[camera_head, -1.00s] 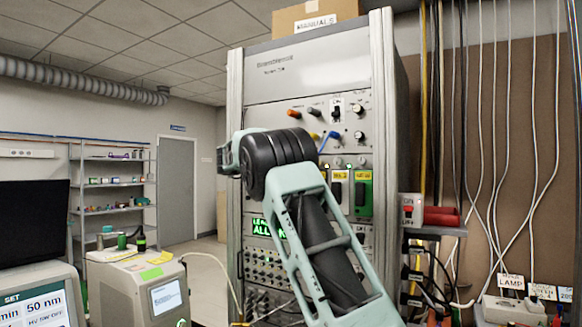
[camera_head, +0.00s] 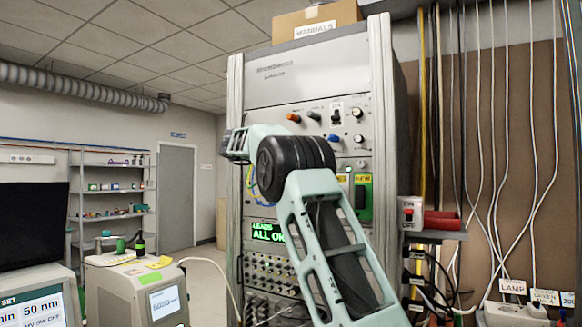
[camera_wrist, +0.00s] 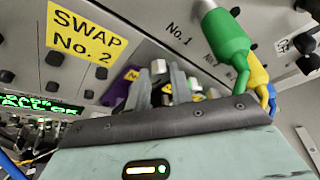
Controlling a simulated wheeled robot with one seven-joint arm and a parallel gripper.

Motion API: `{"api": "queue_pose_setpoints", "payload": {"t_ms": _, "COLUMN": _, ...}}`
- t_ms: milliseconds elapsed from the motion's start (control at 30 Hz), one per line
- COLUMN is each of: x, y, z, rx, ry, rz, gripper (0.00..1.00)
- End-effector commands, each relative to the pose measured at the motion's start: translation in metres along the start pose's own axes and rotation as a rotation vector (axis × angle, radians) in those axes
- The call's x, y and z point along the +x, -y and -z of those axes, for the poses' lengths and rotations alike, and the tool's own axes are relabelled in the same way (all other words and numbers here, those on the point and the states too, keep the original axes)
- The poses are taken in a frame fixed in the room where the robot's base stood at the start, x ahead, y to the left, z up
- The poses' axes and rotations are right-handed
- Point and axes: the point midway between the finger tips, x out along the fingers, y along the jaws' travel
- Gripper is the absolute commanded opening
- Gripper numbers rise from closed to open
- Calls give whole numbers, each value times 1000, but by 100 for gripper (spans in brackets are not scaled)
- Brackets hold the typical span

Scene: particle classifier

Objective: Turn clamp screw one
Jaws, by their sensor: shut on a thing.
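In the wrist view my gripper (camera_wrist: 163,88) reaches to the rack panel, its two grey fingers close together. Between their tips is a small pale piece (camera_wrist: 158,67), which looks like clamp screw one; the fingers cover most of it. The panel label "No. 1" (camera_wrist: 179,35) is above and to the right of it. A green plug (camera_wrist: 228,40) with a grey end sits just right of that label. In the head view my arm hides the gripper and the clamp screw.
Yellow (camera_wrist: 258,73) and blue cables hang right of my fingers. A purple piece (camera_wrist: 121,86) lies close on their left. A yellow "SWAP No. 2" label (camera_wrist: 90,32) is upper left. The rack display (camera_head: 267,232) reads "ALL OK".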

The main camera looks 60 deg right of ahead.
Motion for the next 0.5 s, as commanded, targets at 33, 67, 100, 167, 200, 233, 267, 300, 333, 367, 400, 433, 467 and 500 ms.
{"api": "queue_pose_setpoints", "payload": {"t_ms": 33, "x": 0, "y": -1, "z": 1, "rx": 3, "ry": -3, "rz": -2, "gripper": 0}}
{"api": "queue_pose_setpoints", "payload": {"t_ms": 67, "x": 0, "y": -1, "z": 1, "rx": 4, "ry": -3, "rz": -2, "gripper": 0}}
{"api": "queue_pose_setpoints", "payload": {"t_ms": 100, "x": 0, "y": -1, "z": 1, "rx": 5, "ry": -3, "rz": -3, "gripper": 0}}
{"api": "queue_pose_setpoints", "payload": {"t_ms": 167, "x": 0, "y": -1, "z": 1, "rx": 6, "ry": -3, "rz": -3, "gripper": 0}}
{"api": "queue_pose_setpoints", "payload": {"t_ms": 200, "x": 0, "y": -1, "z": 1, "rx": 6, "ry": -3, "rz": -3, "gripper": 0}}
{"api": "queue_pose_setpoints", "payload": {"t_ms": 233, "x": 0, "y": -1, "z": 1, "rx": 6, "ry": -3, "rz": -3, "gripper": 0}}
{"api": "queue_pose_setpoints", "payload": {"t_ms": 267, "x": 0, "y": -1, "z": 1, "rx": 6, "ry": -3, "rz": -3, "gripper": 0}}
{"api": "queue_pose_setpoints", "payload": {"t_ms": 300, "x": 0, "y": -1, "z": 1, "rx": 5, "ry": -3, "rz": -3, "gripper": 0}}
{"api": "queue_pose_setpoints", "payload": {"t_ms": 333, "x": 0, "y": -1, "z": 1, "rx": 5, "ry": -3, "rz": -3, "gripper": 0}}
{"api": "queue_pose_setpoints", "payload": {"t_ms": 367, "x": 0, "y": -1, "z": 1, "rx": 5, "ry": -3, "rz": -3, "gripper": 0}}
{"api": "queue_pose_setpoints", "payload": {"t_ms": 400, "x": 0, "y": -1, "z": 1, "rx": 5, "ry": -3, "rz": -3, "gripper": 0}}
{"api": "queue_pose_setpoints", "payload": {"t_ms": 433, "x": 0, "y": -1, "z": 1, "rx": 5, "ry": -3, "rz": -3, "gripper": 28}}
{"api": "queue_pose_setpoints", "payload": {"t_ms": 467, "x": 0, "y": -1, "z": 1, "rx": 5, "ry": -3, "rz": -3, "gripper": 36}}
{"api": "queue_pose_setpoints", "payload": {"t_ms": 500, "x": 0, "y": -1, "z": 1, "rx": 4, "ry": -2, "rz": -3, "gripper": 44}}
